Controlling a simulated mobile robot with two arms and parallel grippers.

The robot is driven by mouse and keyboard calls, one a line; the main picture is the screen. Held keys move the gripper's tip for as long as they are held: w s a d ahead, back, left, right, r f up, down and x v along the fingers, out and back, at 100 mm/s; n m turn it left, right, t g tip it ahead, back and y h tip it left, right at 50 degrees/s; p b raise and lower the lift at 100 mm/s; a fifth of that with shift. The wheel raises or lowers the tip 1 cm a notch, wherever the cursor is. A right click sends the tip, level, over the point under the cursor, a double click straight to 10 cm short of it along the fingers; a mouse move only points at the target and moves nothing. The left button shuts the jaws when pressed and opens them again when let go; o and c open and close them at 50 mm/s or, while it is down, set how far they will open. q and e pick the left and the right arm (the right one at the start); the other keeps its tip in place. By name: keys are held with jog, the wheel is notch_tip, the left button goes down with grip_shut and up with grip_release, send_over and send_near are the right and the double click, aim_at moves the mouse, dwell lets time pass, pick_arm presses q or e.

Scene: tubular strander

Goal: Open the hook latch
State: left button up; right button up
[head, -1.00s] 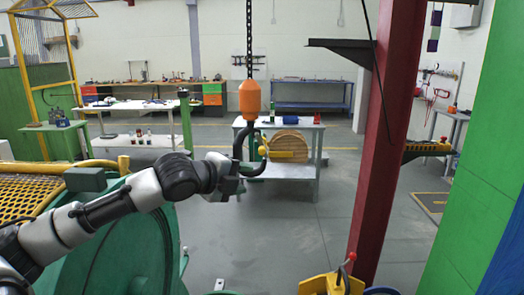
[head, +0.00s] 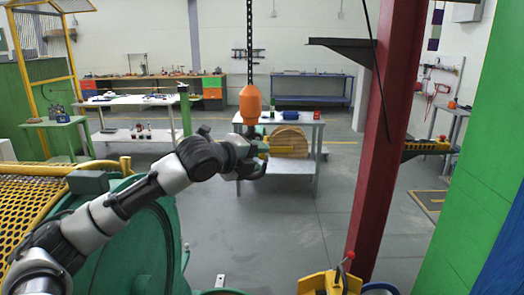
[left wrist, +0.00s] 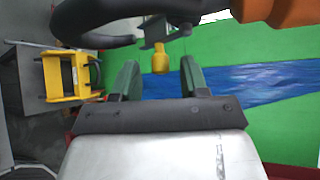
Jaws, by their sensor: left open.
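An orange hook block (head: 250,104) hangs on a black chain in the middle of the head view. Its dark hook (head: 257,173) is partly hidden behind my left gripper (head: 247,150). A yellow latch part (head: 277,149) sticks out to the right beside the gripper. In the left wrist view the dark hook (left wrist: 98,38) curves across the upper left and the orange block (left wrist: 284,10) is at the upper right. The latch's yellow knob (left wrist: 161,60) appears between the two spread fingers (left wrist: 160,70), near their tips, with a gap on both sides. My right gripper is not in view.
A grey table (head: 313,168) with a wooden reel (head: 289,141) stands behind the hook. A red column (head: 377,150) rises to the right. Green machinery with a yellow mesh guard (head: 40,196) lies below my left arm. The middle floor is clear.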

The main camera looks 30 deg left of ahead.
pick_arm(q)
jog(key=shift+x, duration=1.1)
